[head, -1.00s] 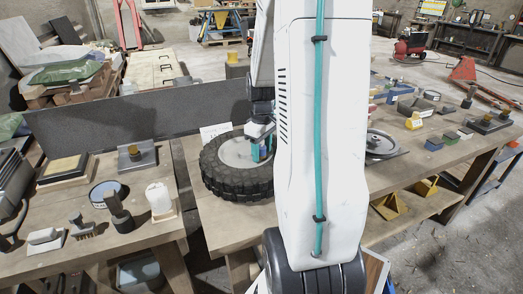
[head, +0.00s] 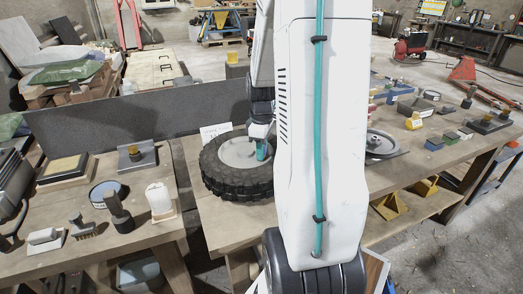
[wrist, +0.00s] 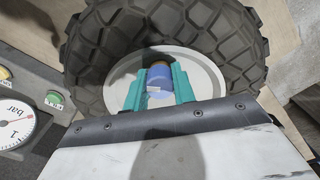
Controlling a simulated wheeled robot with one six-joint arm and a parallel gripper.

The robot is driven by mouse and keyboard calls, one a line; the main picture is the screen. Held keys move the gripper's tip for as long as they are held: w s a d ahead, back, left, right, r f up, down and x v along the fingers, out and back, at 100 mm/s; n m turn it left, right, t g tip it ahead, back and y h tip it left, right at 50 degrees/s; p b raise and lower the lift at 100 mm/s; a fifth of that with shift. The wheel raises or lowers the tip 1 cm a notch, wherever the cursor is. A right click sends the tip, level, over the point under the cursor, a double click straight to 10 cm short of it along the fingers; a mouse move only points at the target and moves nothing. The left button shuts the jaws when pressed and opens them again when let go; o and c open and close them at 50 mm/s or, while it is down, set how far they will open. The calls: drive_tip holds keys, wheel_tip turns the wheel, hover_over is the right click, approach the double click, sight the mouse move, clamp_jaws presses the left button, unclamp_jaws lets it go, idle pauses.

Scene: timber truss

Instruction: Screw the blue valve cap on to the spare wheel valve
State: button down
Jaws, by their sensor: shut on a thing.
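The spare wheel (head: 215,172), with a black knobbly tyre and pale disc, lies flat on the wooden bench. It also fills the upper middle of the wrist view (wrist: 100,45). My gripper (head: 262,152) points down over the disc, right of its middle. In the wrist view my gripper's teal fingers (wrist: 159,88) are shut on the blue valve cap (wrist: 159,76), one on each side. A small tan patch shows just beyond the cap. The valve is hidden under the cap and fingers, so I cannot tell whether the cap touches it.
A pressure gauge marked bar (wrist: 14,131) with coloured buttons sits left in the wrist view. A white card (head: 215,131) stands behind the wheel. A grey disc (head: 381,146) lies to the right on the bench. A separate left bench (head: 150,235) holds brushes and blocks.

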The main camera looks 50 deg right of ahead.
drive_tip(key=m, duration=0.7)
drive_tip(key=shift+m, duration=0.4)
drive_tip(key=shift+f+m, duration=0.1)
drive_tip(key=shift+m, duration=1)
drive_tip(key=m, duration=0.4)
drive_tip(key=shift+m, duration=0.4)
drive_tip(key=m, duration=0.4)
drive_tip(key=shift+m, duration=1.4)
